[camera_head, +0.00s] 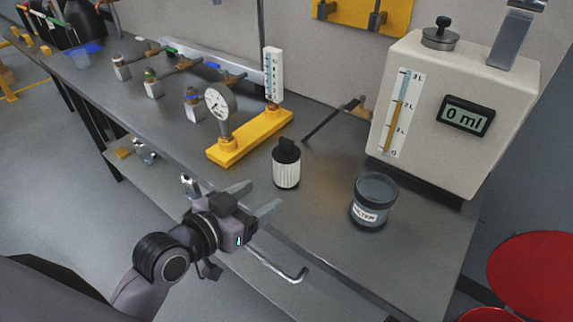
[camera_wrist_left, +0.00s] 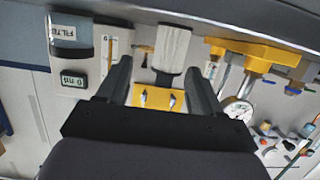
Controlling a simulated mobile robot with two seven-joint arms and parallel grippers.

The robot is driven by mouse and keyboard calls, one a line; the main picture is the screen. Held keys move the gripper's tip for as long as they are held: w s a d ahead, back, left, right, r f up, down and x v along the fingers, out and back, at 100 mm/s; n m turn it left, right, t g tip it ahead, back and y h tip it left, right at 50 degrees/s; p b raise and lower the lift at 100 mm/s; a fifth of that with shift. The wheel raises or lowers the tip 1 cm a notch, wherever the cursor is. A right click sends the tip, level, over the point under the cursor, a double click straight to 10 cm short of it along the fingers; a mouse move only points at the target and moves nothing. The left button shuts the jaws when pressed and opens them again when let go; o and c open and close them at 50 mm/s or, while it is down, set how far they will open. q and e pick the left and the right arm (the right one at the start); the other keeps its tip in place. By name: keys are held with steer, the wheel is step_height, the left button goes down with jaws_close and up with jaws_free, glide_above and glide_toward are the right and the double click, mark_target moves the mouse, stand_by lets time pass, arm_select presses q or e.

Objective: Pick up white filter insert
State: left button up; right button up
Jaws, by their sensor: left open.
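The white filter insert (camera_head: 286,172), a white ribbed cylinder with a black top, stands upright on the grey bench near its front edge. My left gripper (camera_head: 264,195) is open and empty just in front of it, with its fingers pointing toward it. In the left wrist view, which appears upside down, the insert (camera_wrist_left: 172,48) shows beyond and between the fingertips (camera_wrist_left: 157,66), apart from them. A dark, transparent cup labelled FILTER (camera_head: 373,203) stands to the right of the insert; it also shows in the left wrist view (camera_wrist_left: 70,35). My right gripper is out of view.
A pressure gauge (camera_head: 220,103) on a yellow base (camera_head: 250,138) stands behind and left of the insert. A beige machine reading 0 ml (camera_head: 440,150) stands at the back right. The bench (camera_head: 320,215) is bare between the insert and the cup. Red stools are at the lower right.

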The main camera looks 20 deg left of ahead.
mark_target(285, 144)
arm_select(q)
steer(key=shift+w+d+r+t+p, duration=0.2)
steer(key=shift+w+r+t, duration=0.5)
steer(key=shift+w, duration=0.95)
steer(key=shift+w+d+r+t+p, duration=0.1)
steer(key=shift+w+d+r+t, duration=0.2)
steer(key=shift+w+r, duration=0.95)
steer(key=shift+w+d+r+t+p, duration=0.2)
steer(key=shift+w+r+t, duration=0.35)
steer(key=shift+w, duration=1.45)
steer(key=shift+f, duration=0.1)
jaws_close()
